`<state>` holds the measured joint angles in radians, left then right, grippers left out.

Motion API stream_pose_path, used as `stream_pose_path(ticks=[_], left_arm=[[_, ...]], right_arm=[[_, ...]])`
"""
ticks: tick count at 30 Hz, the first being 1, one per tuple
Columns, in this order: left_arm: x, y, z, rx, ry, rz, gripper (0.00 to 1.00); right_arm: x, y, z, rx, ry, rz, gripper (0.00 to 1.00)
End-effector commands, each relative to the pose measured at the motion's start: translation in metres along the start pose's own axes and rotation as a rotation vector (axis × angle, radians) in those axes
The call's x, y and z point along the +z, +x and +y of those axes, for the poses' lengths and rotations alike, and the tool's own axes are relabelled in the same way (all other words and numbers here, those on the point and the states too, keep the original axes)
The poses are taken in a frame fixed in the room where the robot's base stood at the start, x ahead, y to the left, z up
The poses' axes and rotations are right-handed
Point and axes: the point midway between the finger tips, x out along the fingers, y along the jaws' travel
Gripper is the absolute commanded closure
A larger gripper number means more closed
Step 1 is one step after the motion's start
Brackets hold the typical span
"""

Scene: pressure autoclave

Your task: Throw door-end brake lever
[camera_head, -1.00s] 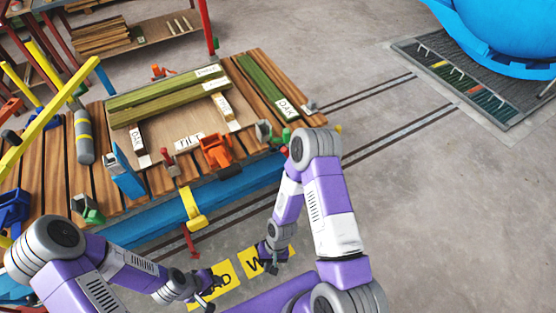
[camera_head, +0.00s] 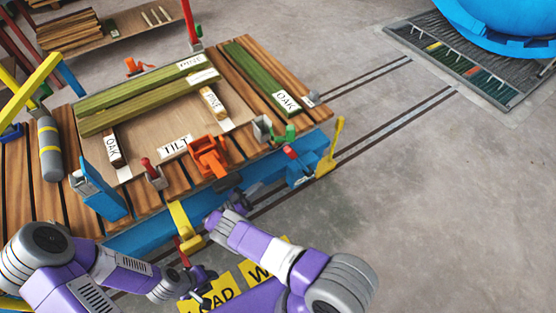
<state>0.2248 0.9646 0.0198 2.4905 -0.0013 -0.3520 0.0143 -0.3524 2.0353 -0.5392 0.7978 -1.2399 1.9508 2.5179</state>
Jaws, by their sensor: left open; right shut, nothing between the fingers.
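The blue-sided cart (camera_head: 150,238) with a wooden slat top stands on floor rails. At its right end, toward the blue vessel, a yellow upright lever (camera_head: 334,148) and a red-tipped lever (camera_head: 290,152) sit by a blue bracket. I cannot tell which one is the brake lever. Another yellow part (camera_head: 185,226) and a red lever (camera_head: 183,252) sit at the cart's near side. My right gripper (camera_head: 240,197) is shut and empty beside the cart's near side, left of the right-end levers. My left gripper (camera_head: 207,287) is open, low over the yellow floor sign.
Green planks (camera_head: 150,95), an orange clamp (camera_head: 210,155) and a grey cylinder (camera_head: 50,150) lie on the cart. The blue vessel (camera_head: 510,25) stands at the upper right, above a dark grate (camera_head: 470,70). The floor at right is clear.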

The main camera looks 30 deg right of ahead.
Motion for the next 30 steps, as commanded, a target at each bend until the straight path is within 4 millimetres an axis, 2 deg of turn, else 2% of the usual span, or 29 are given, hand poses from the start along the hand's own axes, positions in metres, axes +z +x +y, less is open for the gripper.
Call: stream_pose_path(ticks=[4,17,23,30], left_arm=[[0.0,0.002,-0.001,0.0,0.0,0.0,0.57],[0.0,0.002,-0.001,0.0,0.0,0.0,0.57],[0.0,0.002,-0.001,0.0,0.0,0.0,0.57],[0.0,0.002,-0.001,0.0,0.0,0.0,0.57]], right_arm=[[-0.013,-0.011,-0.002,-0.013,0.111,0.065,1.0],[-0.014,-0.009,-0.002,-0.014,0.112,0.068,1.0],[-0.014,0.003,-0.002,-0.017,0.109,0.072,1.0],[-0.017,0.034,-0.003,-0.011,0.112,0.075,1.0]])
